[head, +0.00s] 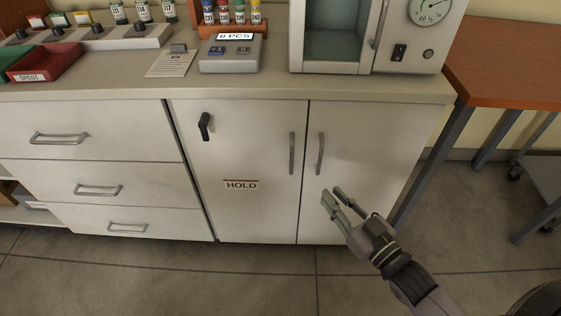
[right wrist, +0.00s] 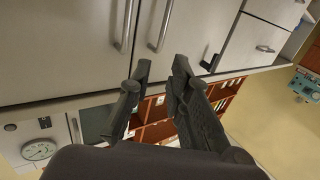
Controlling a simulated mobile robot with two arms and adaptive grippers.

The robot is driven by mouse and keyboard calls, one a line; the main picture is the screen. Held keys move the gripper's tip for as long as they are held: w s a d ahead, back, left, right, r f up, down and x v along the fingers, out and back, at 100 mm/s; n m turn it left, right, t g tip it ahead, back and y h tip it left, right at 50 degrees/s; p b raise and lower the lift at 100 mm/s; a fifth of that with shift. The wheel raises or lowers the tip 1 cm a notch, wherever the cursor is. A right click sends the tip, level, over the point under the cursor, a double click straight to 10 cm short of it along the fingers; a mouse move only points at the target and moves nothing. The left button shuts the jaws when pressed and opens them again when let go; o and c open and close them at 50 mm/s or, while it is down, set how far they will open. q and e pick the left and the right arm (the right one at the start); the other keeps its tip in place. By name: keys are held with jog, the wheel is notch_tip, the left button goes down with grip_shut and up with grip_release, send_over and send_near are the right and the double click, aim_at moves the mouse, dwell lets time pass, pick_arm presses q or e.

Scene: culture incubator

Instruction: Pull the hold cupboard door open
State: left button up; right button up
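The hold cupboard door (head: 240,150) is the white left door of the pair under the counter, labelled HOLD, and looks closed. Its vertical bar handle (head: 291,153) is near its right edge; the handle also shows in the right wrist view (right wrist: 161,25). A black lever (head: 205,126) sits at the door's upper left. My right gripper (head: 334,194) is in front of the neighbouring right door, lower and to the right of the hold handle. In the right wrist view its fingers (right wrist: 162,67) are apart with nothing between them. My left gripper is not in view.
The right door (head: 365,170) has its own bar handle (head: 320,153) close beside the hold handle. Drawers (head: 95,165) are on the left. An incubator (head: 335,72) and a counting device (head: 230,55) stand on the counter. An orange-topped table (head: 510,65) is at right. The floor in front is clear.

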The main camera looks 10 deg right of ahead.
jog(key=b, duration=0.2)
send_near(293, 153)
jog(key=x, duration=0.9)
jog(key=shift+w, duration=0.15)
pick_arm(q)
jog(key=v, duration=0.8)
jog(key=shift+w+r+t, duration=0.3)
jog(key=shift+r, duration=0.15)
pick_arm(e)
jog(key=shift+w+a, duration=0.2)
jog(key=shift+w, duration=0.45)
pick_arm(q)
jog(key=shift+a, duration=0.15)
pick_arm(e)
jog(key=shift+c, duration=0.2)
grip_shut()
